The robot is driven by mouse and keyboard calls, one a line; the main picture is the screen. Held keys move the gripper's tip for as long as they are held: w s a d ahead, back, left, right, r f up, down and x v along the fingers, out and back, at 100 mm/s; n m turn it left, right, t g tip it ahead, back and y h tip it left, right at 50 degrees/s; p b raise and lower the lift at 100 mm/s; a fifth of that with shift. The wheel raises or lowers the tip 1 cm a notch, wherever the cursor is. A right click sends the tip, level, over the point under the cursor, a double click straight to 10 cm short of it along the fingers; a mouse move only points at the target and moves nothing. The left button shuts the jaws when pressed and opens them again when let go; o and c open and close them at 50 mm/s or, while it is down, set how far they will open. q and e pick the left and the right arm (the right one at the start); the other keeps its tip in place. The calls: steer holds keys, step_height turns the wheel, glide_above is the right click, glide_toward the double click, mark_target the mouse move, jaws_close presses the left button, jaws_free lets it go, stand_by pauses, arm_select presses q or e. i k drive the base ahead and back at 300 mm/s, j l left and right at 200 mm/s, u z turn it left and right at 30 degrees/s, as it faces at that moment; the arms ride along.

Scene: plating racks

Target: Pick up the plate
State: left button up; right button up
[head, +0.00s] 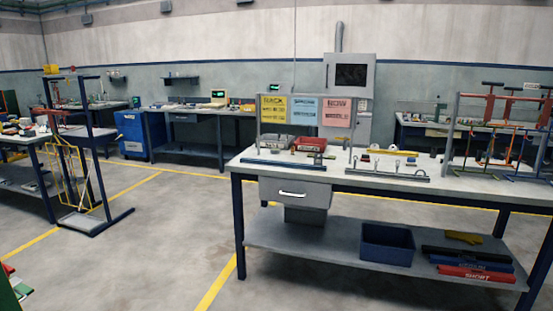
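I cannot pick out a plate for certain in the head view; the small parts on the benches are too small to tell apart. The nearest workbench (350,178) stands at the right, with small parts, a grey bin (275,141) and a red bin (311,144) on its top. A rack (480,139) with hanging coloured hooks stands at its right end. Neither of my grippers is in view.
A dark frame stand (91,150) is at the left beside another cluttered table. A blue cabinet (132,136) stands further back. The floor (160,240) between is clear.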

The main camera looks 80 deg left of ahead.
mark_target(317, 161)
steer(key=j+u, duration=0.45)
steer(key=i+j+u, duration=0.1)
steer(key=j+u, duration=0.35)
steer(key=i+j+u, duration=0.15)
steer(key=j+u, duration=0.3)
steer(key=i+j+u, duration=0.2)
steer(key=u, duration=0.3)
steer(key=j, duration=0.1)
